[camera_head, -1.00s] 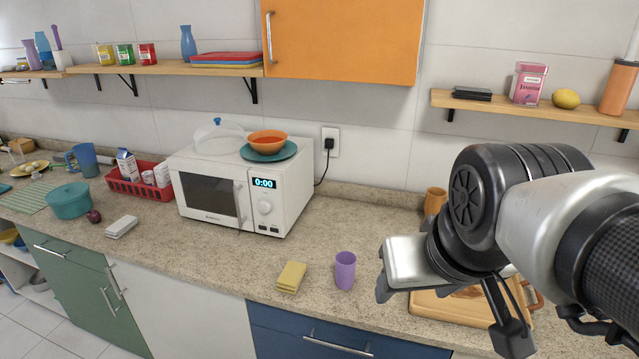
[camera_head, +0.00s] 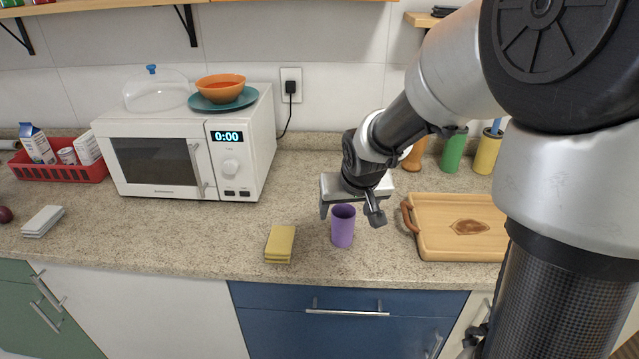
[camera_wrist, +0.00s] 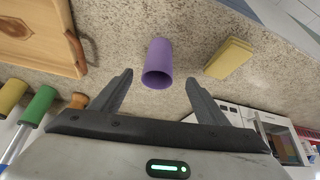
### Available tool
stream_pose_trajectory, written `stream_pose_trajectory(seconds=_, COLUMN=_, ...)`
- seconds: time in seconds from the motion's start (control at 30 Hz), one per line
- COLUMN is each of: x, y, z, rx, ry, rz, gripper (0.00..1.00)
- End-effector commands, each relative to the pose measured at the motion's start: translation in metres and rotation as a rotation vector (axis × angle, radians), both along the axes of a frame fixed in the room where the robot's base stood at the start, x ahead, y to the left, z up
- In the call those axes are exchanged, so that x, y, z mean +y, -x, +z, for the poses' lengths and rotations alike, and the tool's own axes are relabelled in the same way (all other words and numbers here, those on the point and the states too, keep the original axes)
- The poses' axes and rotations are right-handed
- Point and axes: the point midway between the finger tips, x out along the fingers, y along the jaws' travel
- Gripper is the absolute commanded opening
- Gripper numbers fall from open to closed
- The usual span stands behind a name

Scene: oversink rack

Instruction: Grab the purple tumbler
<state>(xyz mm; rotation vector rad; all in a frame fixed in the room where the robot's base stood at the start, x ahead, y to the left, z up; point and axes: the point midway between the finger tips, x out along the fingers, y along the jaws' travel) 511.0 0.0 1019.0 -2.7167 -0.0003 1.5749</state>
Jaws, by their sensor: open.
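The purple tumbler (camera_head: 343,227) stands upright on the stone counter in the head view, with its open mouth up. My gripper (camera_head: 349,215) is open and empty, just above and behind the tumbler, pointing down toward it. In the wrist view the tumbler (camera_wrist: 158,62) shows ahead of the two spread fingers (camera_wrist: 160,88), in line with the gap between them. Its rim lies near the level of the fingertips. I see no contact with either finger.
A yellow sponge stack (camera_head: 280,243) lies left of the tumbler. A wooden cutting board (camera_head: 455,240) lies to the right. The white microwave (camera_head: 190,150) stands behind left.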

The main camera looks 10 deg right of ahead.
Motion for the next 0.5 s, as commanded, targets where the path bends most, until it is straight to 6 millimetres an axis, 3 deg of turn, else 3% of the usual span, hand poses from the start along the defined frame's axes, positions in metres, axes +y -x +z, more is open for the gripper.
stream_pose_trajectory(seconds=0.03, x=0.001, y=-0.006, z=-0.016, rx=0.002, ry=-0.001, rz=0.003, gripper=0.68)
stream_pose_trajectory(seconds=0.2, x=0.001, y=-0.022, z=-0.042, rx=0.001, ry=0.0, rz=0.002, gripper=0.68)
stream_pose_trajectory(seconds=0.5, x=-0.001, y=-0.035, z=-0.06, rx=0.0, ry=0.0, rz=0.001, gripper=0.68)
